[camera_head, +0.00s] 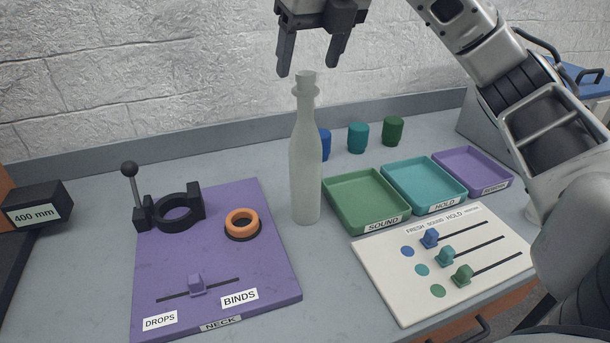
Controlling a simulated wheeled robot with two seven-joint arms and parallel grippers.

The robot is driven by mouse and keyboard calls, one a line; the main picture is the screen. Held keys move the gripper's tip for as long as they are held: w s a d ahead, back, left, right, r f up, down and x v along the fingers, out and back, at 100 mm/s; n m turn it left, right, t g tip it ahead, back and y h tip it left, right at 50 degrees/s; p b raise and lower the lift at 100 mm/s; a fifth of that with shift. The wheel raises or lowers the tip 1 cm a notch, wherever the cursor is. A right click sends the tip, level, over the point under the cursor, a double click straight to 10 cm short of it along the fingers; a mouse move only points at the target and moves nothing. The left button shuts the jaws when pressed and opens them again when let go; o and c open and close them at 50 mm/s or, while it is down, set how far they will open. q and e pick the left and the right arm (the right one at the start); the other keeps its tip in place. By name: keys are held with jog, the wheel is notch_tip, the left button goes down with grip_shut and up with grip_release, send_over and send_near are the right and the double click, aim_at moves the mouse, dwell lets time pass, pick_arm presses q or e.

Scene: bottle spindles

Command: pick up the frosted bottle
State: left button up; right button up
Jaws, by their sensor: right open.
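The frosted bottle (305,165) stands upright on the grey table, between the purple board and the green tray. It is pale and translucent white, with a long neck and a collar near the top. My right gripper (310,72) comes in from the upper right with its fingers pointing down. It is open and empty, and in the picture its fingertips are at either side of the bottle's top. Whether the bottle's top lies between the fingers in depth I cannot tell. My left gripper is not in view.
A purple board (215,260) with a black clamp (178,212) and orange ring (241,222) lies left. Green (365,201), teal (424,185) and purple (473,170) trays stand right. A white slider panel (400,285) lies in front. Blue, teal and green caps (358,138) stand behind.

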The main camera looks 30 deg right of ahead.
aim_at(303, 96)
jog(key=shift+x, duration=1.2)
jog(key=shift+p+x, duration=0.55)
jog(key=shift+x, duration=2.3)
jog(key=shift+s+d, duration=0.15)
jog(key=shift+s, duration=0.05)
jog(key=c, duration=1.4)
grip_shut()
